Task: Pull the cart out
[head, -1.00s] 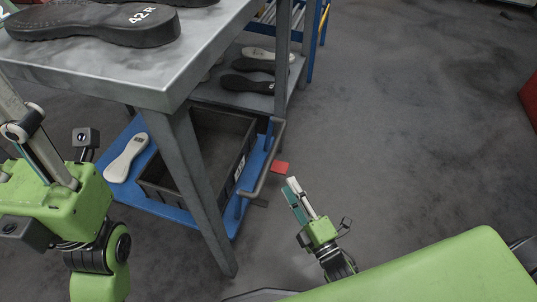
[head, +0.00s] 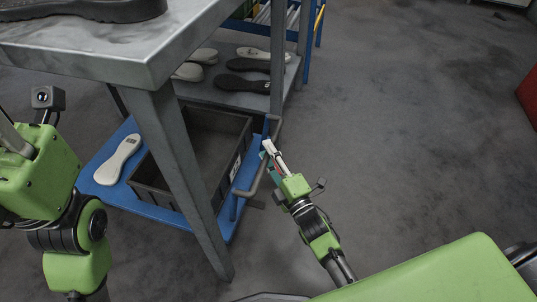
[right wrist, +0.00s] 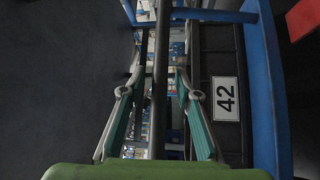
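The cart (head: 150,206) is a low blue platform under the grey metal table, carrying a dark crate (head: 178,204) and a pale sole (head: 119,159). Its grey bar handle (head: 256,182) stands at its right side. My right gripper (head: 268,149) is at the upper part of the handle. In the right wrist view the handle (right wrist: 159,112) runs between the two spread fingers, with visible gaps on both sides. My left gripper (head: 16,142) is only partly in view at the left edge, and its fingertips are cut off.
The grey table (head: 110,58) with a dark sole on top stands over the cart, and its front leg (head: 185,175) crosses in front of the crate. A shelf (head: 225,98) with several soles lies behind. The floor (head: 410,130) to the right is clear.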

